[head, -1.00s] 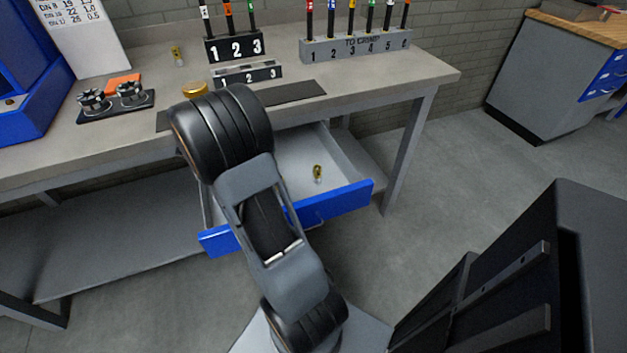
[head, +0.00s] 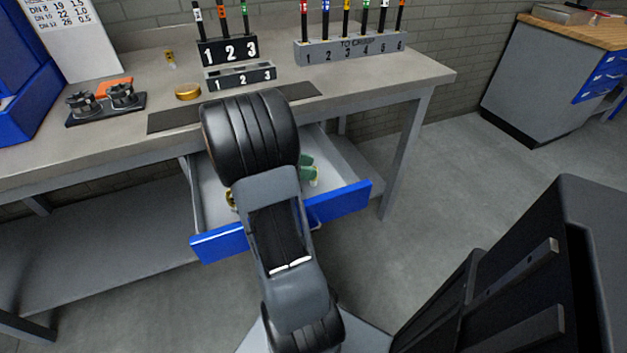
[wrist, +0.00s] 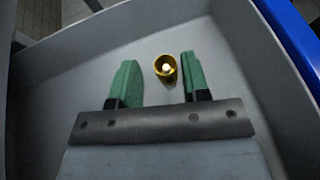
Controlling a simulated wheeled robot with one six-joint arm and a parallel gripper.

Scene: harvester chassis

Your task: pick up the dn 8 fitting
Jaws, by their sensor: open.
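A brass fitting stands in the open drawer, seen from above as a gold ring with a pale centre in the wrist view (wrist: 165,69). My gripper (wrist: 158,62) is open, its two green fingers on either side of this fitting, apart from it, the right finger closer. In the head view, the green fingers show beside the same fitting (head: 315,182), mostly behind my arm. Another brass fitting (head: 231,199) is partly hidden by my arm at the drawer's left. I cannot read a DN size on either.
The blue-fronted drawer (head: 222,245) is pulled out below the grey workbench (head: 385,78). Its walls stand around my gripper. On the bench are numbered racks (head: 228,50), a brass round piece (head: 187,91), a small fitting (head: 170,60) and a black holder (head: 105,110).

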